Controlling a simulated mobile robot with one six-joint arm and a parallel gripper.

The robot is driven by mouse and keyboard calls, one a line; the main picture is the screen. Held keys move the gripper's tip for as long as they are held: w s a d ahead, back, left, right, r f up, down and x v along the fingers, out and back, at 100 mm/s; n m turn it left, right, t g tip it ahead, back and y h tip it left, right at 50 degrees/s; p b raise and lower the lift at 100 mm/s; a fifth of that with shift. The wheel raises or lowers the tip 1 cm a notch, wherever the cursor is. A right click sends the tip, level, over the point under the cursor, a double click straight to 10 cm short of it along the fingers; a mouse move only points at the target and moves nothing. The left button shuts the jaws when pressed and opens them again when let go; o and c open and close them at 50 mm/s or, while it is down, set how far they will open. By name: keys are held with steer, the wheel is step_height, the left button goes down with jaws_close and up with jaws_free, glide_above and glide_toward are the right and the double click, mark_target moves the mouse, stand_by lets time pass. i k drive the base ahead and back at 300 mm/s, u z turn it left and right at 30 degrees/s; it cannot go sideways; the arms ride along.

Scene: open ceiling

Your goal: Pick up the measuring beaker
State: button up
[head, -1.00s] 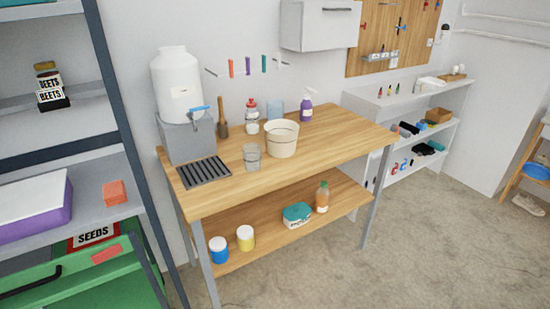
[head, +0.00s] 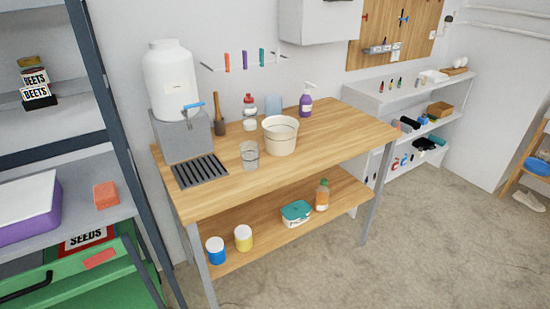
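A clear measuring beaker (head: 250,155) stands upright on the wooden workbench (head: 330,150) in the head view. It is between the dark drip grate on its left and a cream bucket (head: 280,136) on its right, close to the bucket. The beaker looks empty, though its inside is hard to make out. My gripper is not in view.
A white water dispenser (head: 170,80) on a grey block (head: 182,138) stands at the bench's left end, behind the drip grate (head: 200,171). A purple spray bottle (head: 306,102) is behind the bucket. A shelf rack (head: 110,95) borders the left. Floor (head: 430,250) at right is clear.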

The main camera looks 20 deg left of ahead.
mark_target(250, 157)
steer(key=z, duration=0.15)
steer(key=k, duration=0.9)
steer(key=u, duration=4.1)
steer(key=i, duration=0.1)
steer(key=z, duration=1.8)
steer(key=i, duration=0.5)
steer(key=z, duration=0.05)
